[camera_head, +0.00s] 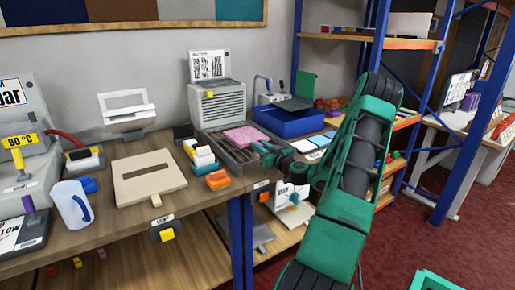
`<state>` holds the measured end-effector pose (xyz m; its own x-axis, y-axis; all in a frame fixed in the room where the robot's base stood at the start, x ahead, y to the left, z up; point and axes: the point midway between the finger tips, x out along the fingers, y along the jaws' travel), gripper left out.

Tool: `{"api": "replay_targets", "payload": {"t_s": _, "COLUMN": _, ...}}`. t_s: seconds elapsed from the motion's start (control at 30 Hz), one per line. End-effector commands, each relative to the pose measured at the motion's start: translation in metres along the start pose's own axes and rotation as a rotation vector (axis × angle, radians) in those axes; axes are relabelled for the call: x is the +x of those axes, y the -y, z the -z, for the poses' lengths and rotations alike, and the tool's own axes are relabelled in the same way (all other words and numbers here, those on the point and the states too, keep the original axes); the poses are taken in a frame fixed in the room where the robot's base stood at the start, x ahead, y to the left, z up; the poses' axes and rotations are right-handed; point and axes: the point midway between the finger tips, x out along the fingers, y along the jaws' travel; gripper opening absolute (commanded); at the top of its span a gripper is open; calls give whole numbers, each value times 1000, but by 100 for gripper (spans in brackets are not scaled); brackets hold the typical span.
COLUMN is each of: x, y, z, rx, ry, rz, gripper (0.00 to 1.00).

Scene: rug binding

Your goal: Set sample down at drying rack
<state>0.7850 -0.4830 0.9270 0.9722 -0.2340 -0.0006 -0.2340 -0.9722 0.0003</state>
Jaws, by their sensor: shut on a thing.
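A pink square sample (245,136) lies flat on or just above a grey slatted rack (231,153), which I take for the drying rack. I cannot tell whether the sample touches the slats. My green gripper (261,146) reaches in from the right and is at the sample's right front edge, shut on it. The fingertips are small and partly hidden, so the exact grip is unclear.
A grey vented box (217,104) stands behind the rack. A blue tray (290,121) is to the right. White blocks (203,158) and an orange block (218,180) sit close on the left. A beige board (148,173) and a mug (72,205) are further left.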

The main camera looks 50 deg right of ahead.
Motion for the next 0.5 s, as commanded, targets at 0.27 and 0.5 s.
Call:
{"api": "replay_targets", "payload": {"t_s": 0.27, "x": 0, "y": 0, "z": -2, "rx": 0, "ry": 0, "rz": 0, "gripper": 39}}
{"api": "replay_targets", "payload": {"t_s": 0.5, "x": 0, "y": 0, "z": 1, "rx": 0, "ry": 0, "rz": 0, "gripper": 39}}
